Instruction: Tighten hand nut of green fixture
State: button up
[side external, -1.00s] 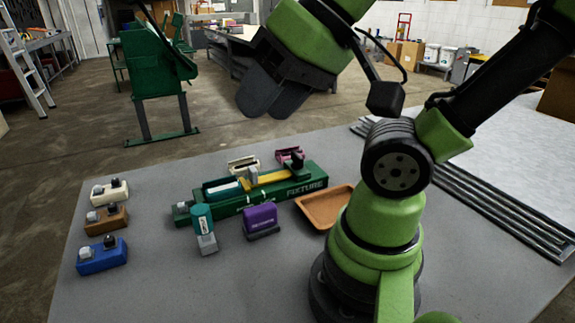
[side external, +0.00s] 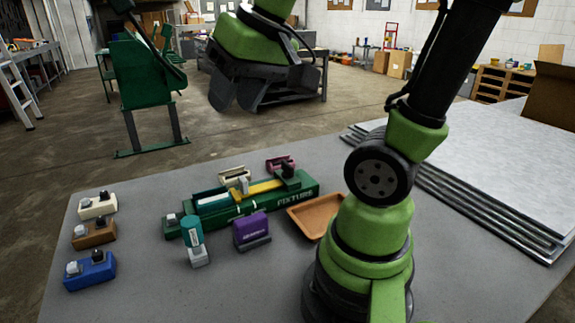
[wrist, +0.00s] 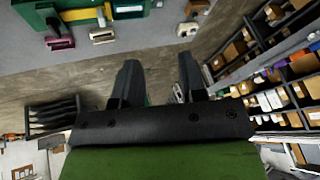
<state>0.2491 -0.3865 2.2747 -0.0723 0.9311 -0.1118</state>
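The green fixture (side external: 300,196), lettered FIXTURE, lies on the grey table with a yellow strip and a teal-and-white piece along its top. A dark block (side external: 287,172) stands at its right end and a small grey-topped part (side external: 172,219) at its left end. I cannot tell for sure which part is the hand nut. My gripper (side external: 234,100) is high above and beyond the fixture, apart from it. In the wrist view my gripper (wrist: 160,75) has its two fingers spread with nothing between them. The fixture's edge (wrist: 85,22) shows at the top left there.
Blue (side external: 90,271), brown (side external: 94,233) and cream (side external: 98,206) knobbed blocks line the table's left. A teal tool (side external: 193,240), a purple block (side external: 252,231) and an orange tray (side external: 316,215) sit before the fixture. Metal sheets (side external: 480,185) are stacked right. A green machine (side external: 146,80) stands behind.

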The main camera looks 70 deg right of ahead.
jog(key=w+d+f+m+g, duration=0.1)
jog(key=w+d+f+g, duration=0.1)
jog(key=d, duration=0.4)
jog(key=w+d+f+m+g, duration=0.1)
jog(key=w+d+f, duration=0.15)
jog(key=d, duration=0.35)
jog(key=m+g, duration=0.2)
send_over(287, 164)
notch_tip(287, 164, down, 10)
jog(key=shift+s, duration=0.1)
notch_tip(287, 164, down, 10)
jog(key=shift+r, duration=0.2)
jog(key=shift+c, duration=0.4)
grip_shut()
